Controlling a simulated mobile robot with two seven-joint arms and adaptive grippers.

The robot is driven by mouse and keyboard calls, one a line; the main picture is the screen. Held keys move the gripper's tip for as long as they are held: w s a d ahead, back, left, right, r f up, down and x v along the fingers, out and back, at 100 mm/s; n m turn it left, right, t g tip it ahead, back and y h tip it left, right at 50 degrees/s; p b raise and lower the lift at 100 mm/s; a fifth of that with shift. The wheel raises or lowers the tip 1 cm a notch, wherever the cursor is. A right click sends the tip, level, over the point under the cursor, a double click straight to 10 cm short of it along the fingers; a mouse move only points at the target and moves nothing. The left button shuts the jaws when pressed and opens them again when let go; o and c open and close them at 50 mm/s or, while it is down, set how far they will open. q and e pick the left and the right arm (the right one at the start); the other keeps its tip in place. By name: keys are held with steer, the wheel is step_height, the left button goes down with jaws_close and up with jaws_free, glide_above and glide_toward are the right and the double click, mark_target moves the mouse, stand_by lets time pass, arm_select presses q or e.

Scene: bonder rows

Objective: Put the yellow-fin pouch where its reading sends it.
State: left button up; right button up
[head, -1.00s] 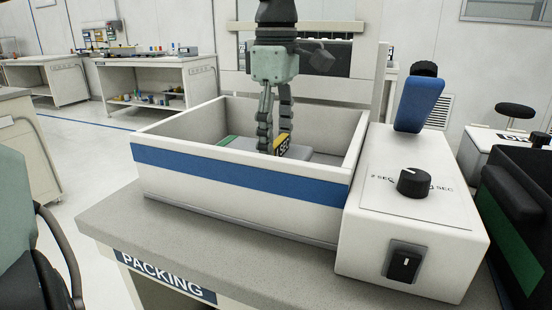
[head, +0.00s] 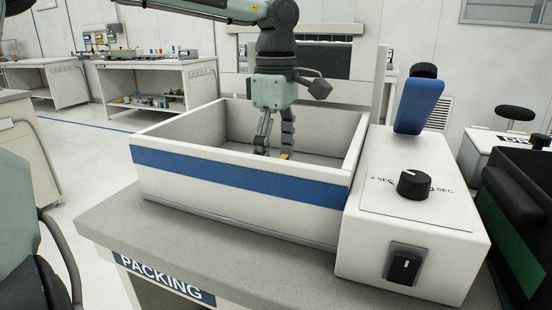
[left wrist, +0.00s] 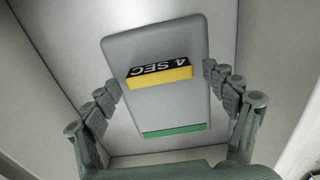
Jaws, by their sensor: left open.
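The grey pouch (left wrist: 172,108) lies in the white blue-banded bin (head: 240,175), as the left wrist view shows. Its raised yellow fin (left wrist: 160,86) has a black face reading "4 SEC", and a green stripe (left wrist: 173,131) crosses one end. In the head view only a bit of yellow (head: 285,156) shows below the fingertips; the front wall hides the pouch. My left gripper (head: 275,150) points down into the bin. In the left wrist view its fingers (left wrist: 161,80) are apart on either side of the fin, with gaps to it. My right gripper is not in view.
Right of the bin stands a white sealer box (head: 410,215) with a black knob (head: 414,184), seconds markings, a rocker switch (head: 404,264) and a blue lever (head: 419,105). The bench (head: 130,222) bears a PACKING label (head: 162,279). A dark box (head: 515,195) is at far right.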

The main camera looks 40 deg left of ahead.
arm_select(q)
steer(key=shift+r, duration=0.1)
steer(key=shift+r, duration=0.35)
step_height(320, 180, up, 11)
steer(key=p, duration=0.1)
steer(key=shift+r, duration=0.15)
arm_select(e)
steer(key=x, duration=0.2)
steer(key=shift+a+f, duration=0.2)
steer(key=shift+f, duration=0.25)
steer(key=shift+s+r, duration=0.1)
